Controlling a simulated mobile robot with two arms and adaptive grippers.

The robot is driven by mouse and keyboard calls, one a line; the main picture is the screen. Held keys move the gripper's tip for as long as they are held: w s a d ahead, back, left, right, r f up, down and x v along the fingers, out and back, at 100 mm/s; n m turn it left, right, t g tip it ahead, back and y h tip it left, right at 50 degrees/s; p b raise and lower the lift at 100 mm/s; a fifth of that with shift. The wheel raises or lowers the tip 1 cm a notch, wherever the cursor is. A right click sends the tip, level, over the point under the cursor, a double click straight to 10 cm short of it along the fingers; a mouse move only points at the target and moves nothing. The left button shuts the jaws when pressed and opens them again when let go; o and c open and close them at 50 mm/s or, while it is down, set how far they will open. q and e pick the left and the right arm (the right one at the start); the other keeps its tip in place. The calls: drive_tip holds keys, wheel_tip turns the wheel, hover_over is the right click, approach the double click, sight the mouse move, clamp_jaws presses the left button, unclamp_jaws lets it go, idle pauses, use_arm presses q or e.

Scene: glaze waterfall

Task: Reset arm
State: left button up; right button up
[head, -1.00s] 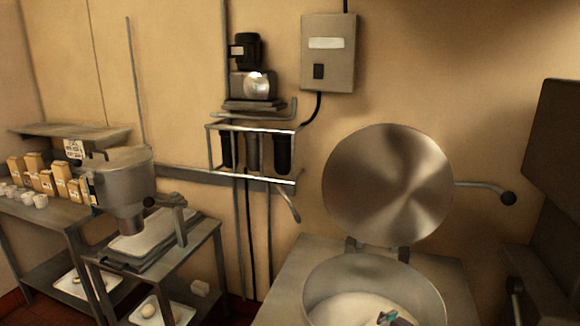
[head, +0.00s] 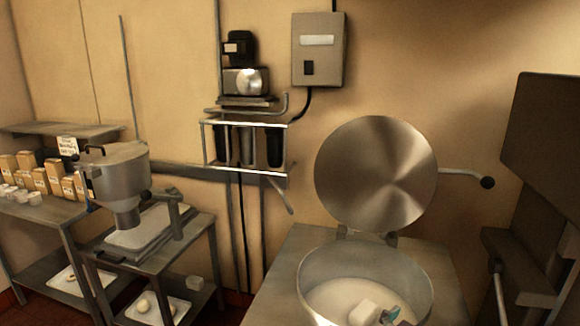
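Neither of my arms shows as a whole arm in the head view, and I cannot make out a left or right gripper. A large round steel kettle (head: 312,282) at the bottom right holds white contents (head: 335,296). A pale block (head: 363,313) and a small teal and dark item (head: 396,312) show inside it near the bottom edge; I cannot tell what the teal item is. The kettle's round steel lid (head: 375,172) stands open behind it, with a lever handle (head: 487,182) to its right.
A steel hopper (head: 118,180) stands on a small table at left. Cartons (head: 40,180) and white cups (head: 20,195) sit on a side table. A wall rack (head: 245,145) and grey control box (head: 318,50) hang behind. A dark panel (head: 545,140) stands at right.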

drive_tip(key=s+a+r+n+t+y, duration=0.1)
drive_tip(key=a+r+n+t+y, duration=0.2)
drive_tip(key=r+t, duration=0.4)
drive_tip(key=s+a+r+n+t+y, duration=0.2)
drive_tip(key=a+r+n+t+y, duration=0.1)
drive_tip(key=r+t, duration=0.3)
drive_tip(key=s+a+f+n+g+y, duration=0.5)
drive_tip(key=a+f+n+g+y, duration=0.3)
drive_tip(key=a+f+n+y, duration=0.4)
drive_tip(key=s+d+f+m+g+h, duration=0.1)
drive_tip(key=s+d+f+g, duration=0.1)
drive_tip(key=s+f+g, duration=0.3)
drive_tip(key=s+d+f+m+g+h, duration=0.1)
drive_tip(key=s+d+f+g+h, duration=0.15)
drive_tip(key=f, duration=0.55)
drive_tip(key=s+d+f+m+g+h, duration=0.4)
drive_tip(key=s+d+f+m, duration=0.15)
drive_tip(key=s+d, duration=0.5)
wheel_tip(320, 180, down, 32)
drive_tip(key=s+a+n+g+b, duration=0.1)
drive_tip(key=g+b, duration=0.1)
drive_tip(key=b, duration=0.3)
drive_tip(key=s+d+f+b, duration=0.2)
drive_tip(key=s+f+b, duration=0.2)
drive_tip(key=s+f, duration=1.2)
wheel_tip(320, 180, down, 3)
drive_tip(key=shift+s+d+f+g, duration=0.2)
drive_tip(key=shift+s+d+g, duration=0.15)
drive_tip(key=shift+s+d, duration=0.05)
